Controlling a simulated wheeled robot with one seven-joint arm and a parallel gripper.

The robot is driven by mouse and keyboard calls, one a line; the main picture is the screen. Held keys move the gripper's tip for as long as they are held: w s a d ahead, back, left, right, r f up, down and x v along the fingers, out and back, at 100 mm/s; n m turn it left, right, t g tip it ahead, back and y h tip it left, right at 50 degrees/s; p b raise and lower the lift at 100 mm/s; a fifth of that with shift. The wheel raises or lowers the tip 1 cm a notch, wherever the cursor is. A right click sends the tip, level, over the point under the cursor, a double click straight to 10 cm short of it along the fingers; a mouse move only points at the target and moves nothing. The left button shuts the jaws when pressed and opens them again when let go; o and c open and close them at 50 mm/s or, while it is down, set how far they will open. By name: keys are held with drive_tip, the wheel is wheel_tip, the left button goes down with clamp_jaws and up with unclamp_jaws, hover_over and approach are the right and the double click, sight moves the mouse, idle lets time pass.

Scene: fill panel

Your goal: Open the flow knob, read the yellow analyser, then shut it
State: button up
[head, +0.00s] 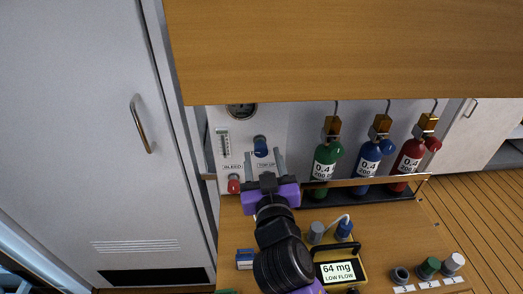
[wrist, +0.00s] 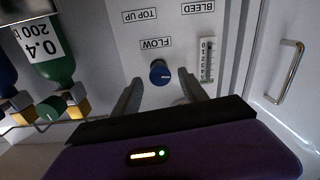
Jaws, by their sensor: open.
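The blue flow knob (head: 260,146) is on the white panel (head: 275,125). In the wrist view the knob (wrist: 159,73) has a FLOW label beside it and a white pointer mark. My gripper (head: 265,161) is open and empty in front of the panel. In the wrist view my gripper's fingertips (wrist: 160,83) are apart, with the knob between them in the picture; I see no contact. The yellow analyser (head: 361,280) stands on the bench, its screen reading "64 mg LOW FLOW". My arm hides part of the bench left of it.
A red knob (head: 234,185) sits low on the panel under BLEED. A scale tube (head: 225,143) is on its left side. Green (head: 325,160), blue (head: 370,157) and red (head: 410,155) bottles stand right. A wooden cabinet (head: 350,50) overhangs the bench. Numbered caps (head: 428,267) line the front right.

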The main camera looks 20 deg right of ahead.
drive_tip(key=shift+x, duration=1.1)
clamp_jaws()
drive_tip(key=shift+n+p, duration=0.3)
drive_tip(key=n+p, duration=0.1)
drive_tip(key=n, duration=0.1)
drive_tip(key=shift+r+n, duration=0.1)
drive_tip(key=shift+n, duration=0.2)
drive_tip(key=shift+n+p, duration=0.65)
drive_tip(key=shift+n, duration=0.85)
